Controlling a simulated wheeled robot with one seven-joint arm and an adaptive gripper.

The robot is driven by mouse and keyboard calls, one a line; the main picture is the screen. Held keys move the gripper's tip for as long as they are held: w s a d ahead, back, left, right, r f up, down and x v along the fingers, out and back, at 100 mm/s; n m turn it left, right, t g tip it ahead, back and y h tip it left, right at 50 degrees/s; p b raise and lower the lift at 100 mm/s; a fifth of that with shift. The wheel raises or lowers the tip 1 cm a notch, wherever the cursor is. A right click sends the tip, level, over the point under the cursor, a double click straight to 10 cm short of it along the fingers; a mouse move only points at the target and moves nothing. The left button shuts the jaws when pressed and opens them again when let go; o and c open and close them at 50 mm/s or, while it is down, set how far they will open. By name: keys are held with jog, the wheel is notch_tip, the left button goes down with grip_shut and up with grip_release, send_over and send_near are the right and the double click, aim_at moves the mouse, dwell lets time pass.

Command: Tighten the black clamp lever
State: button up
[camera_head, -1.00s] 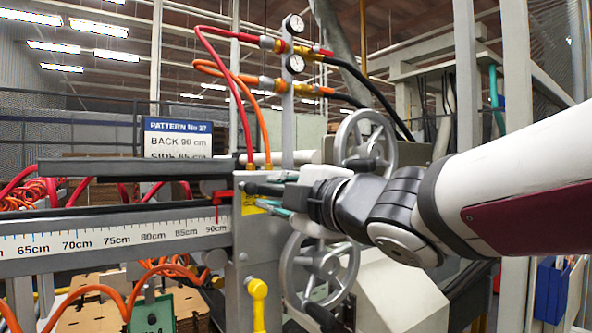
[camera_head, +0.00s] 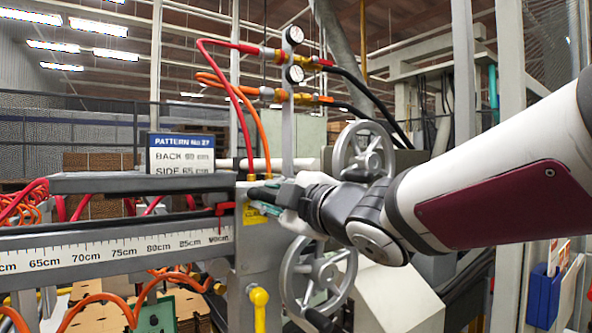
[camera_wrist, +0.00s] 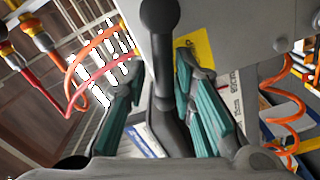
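The black clamp lever (camera_head: 260,194) sticks out at the upper part of the grey machine post, above a yellow label. In the wrist view the lever (camera_wrist: 165,110) runs from a round black end at the top down between my fingers. My gripper (camera_head: 277,198) is at the lever, seen from the side in the head view. In the wrist view my gripper (camera_wrist: 160,68) is open, with teal-padded fingers on both sides of the lever. A gap shows on the left; the right finger is close, and I cannot tell whether it touches.
Two grey handwheels (camera_head: 362,152) (camera_head: 318,275) flank my wrist above and below. A yellow handle (camera_head: 259,297) is below. Red and orange hoses (camera_head: 238,110) hang above.

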jog(key=shift+d+r+m+p, duration=0.15)
jog(key=shift+r+m+p, duration=0.3)
jog(key=shift+m+p, duration=0.55)
jog(key=shift+w+d+r+m+p, duration=0.1)
jog(key=shift+r+m+p, duration=0.15)
jog(key=shift+p, duration=0.45)
jog(key=shift+d+m+p, duration=0.1)
jog(key=shift+m+p, duration=0.3)
jog(key=shift+m, duration=0.05)
jog(key=shift+w+d+r+m+p, duration=1.1)
jog(key=shift+d+m+p, duration=0.65)
jog(key=shift+m+p, duration=3.2)
jog(key=p+v, duration=0.3)
jog(key=v, duration=0.5)
jog(key=shift+s+d+f+m+p, duration=0.2)
jog(key=shift+s+d+m+p, duration=0.05)
jog(key=shift+d+m+p, duration=0.1)
